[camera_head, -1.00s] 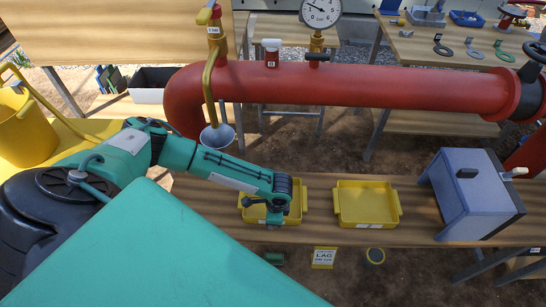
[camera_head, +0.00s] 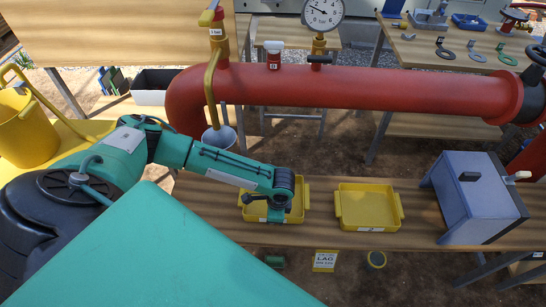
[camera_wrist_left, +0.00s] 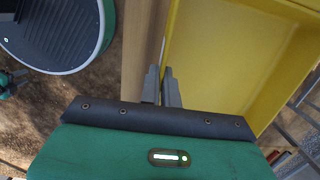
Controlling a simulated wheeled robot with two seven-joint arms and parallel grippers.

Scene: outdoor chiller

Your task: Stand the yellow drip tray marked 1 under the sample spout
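Two yellow drip trays lie on the wooden bench. The left tray (camera_head: 299,199) is partly covered by my left arm; the other tray (camera_head: 368,207) lies to its right. Both have white labels on the front, too small to read surely. My left gripper (camera_head: 277,215) is at the left tray. In the left wrist view its fingers (camera_wrist_left: 162,88) are close together on the side wall of that tray (camera_wrist_left: 235,50), one each side. The sample spout (camera_head: 209,85) is a yellow bent pipe on the red pipe, with a grey cup (camera_head: 219,138) at its lower end. My right gripper is out of view.
The red pipe (camera_head: 370,88) runs across behind the bench (camera_head: 330,238). A grey-blue box (camera_head: 475,195) stands at the bench's right. A yellow bucket (camera_head: 25,130) is at the far left. Bare bench lies between the right tray and the box.

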